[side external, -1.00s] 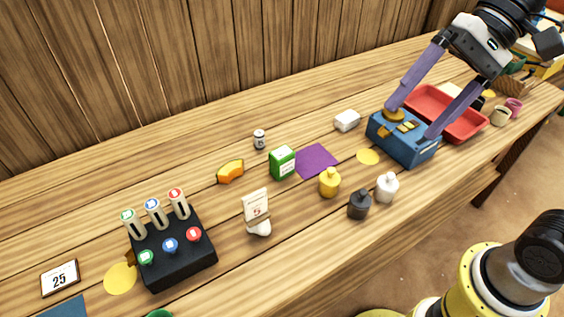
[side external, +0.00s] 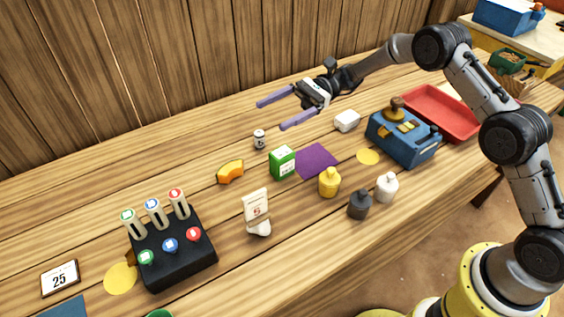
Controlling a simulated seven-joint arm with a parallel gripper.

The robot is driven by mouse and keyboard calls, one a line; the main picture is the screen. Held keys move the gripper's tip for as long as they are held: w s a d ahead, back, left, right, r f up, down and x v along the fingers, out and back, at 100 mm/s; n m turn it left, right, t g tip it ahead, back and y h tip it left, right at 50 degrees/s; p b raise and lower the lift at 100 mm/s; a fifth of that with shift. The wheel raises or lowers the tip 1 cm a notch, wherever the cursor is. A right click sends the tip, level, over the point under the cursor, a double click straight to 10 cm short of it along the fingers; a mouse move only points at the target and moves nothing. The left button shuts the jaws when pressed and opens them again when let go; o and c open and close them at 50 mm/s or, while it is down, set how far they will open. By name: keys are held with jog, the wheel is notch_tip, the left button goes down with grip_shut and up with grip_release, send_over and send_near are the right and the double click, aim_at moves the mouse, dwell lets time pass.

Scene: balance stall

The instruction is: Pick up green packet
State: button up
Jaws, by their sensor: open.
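The green packet (side external: 282,163) is a small upright green box with a white label. It stands on the wooden table near the middle of the side view, at the left edge of a purple square (side external: 316,160). My gripper (side external: 271,113) is open and empty. Its two purple fingers point left, and it hangs in the air above the back part of the table. In the picture it is above the packet and apart from it.
A small can (side external: 259,139) and an orange piece (side external: 230,172) stand left of the packet. A white block (side external: 347,120) is behind right. Yellow (side external: 329,183), dark (side external: 359,205) and white (side external: 387,188) bottles stand in front right. A blue box (side external: 403,137) and red tray (side external: 440,112) are further right.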

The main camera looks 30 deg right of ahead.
jog(key=m, duration=0.2)
send_over(273, 162)
jog(key=d, duration=0.3)
notch_tip(273, 162, down, 8)
jog(key=shift+w+a+f, duration=0.1)
jog(key=shift+w, duration=0.05)
notch_tip(273, 162, down, 2)
jog(key=shift+f, duration=0.2)
notch_tip(273, 162, down, 4)
jog(key=shift+f, duration=0.1)
jog(key=shift+a, duration=1.5)
grip_shut()
